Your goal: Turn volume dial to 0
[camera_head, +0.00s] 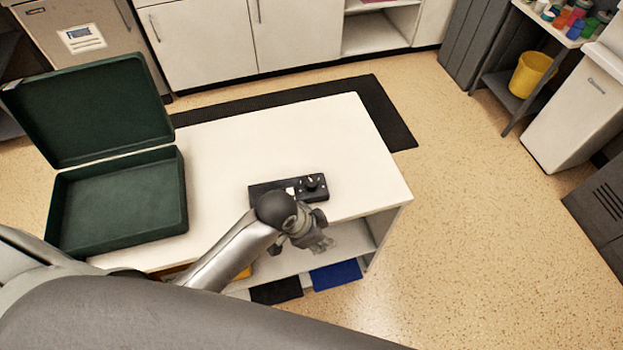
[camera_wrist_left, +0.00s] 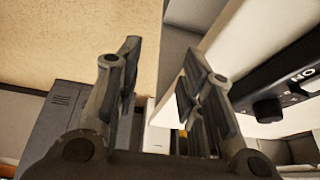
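The volume dial (camera_head: 313,182) is a small dark round knob on the right part of a black control panel (camera_head: 262,187), which lies near the front edge of the white table. My left gripper (camera_head: 322,244) is just in front of the panel, beyond the table's front edge, and appears apart from the dial. In the left wrist view my left gripper (camera_wrist_left: 161,55) has its fingers spread with nothing between them. The panel (camera_wrist_left: 290,78) with white lettering and a dark knob (camera_wrist_left: 268,110) is to the right of the fingers. My left wrist hides part of the panel in the head view. My right gripper is not in view.
An open green case (camera_head: 120,195) stands on the left of the white table (camera_head: 290,130). A shelf below the tabletop holds a blue item (camera_head: 336,275) and a black item (camera_head: 276,290). The tabletop behind the panel is clear. A yellow bucket (camera_head: 530,73) is far right.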

